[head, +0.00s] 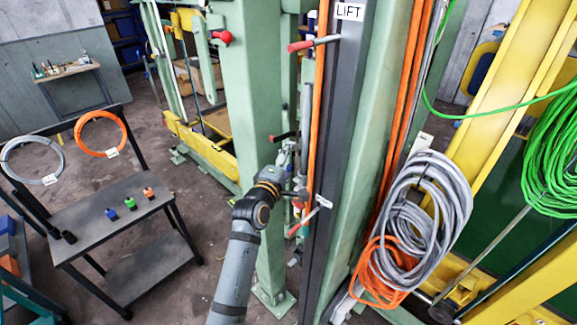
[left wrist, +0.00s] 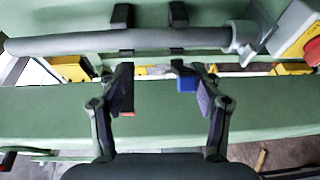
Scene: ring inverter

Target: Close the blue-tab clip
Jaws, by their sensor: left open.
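In the left wrist view my left gripper (left wrist: 155,72) is open, its two fingers apart below a grey horizontal tube. A small blue tab (left wrist: 187,84) shows at the right finger, partly hidden; I cannot tell if they touch. Two black prongs (left wrist: 178,13) stand apart across the tube, seemingly parts of a clip; whether they belong to the blue tab is unclear. In the head view my left gripper (head: 296,188) is at the green post and dark channel, small and partly hidden. My right gripper is not in view.
Red-handled levers (head: 313,43) stick out along the dark channel (head: 335,120). Grey cable coils (head: 425,205) and orange coils (head: 385,275) hang at the right. A dark cart (head: 100,240) at the left carries small blue, green and orange pieces. Floor between cart and post is open.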

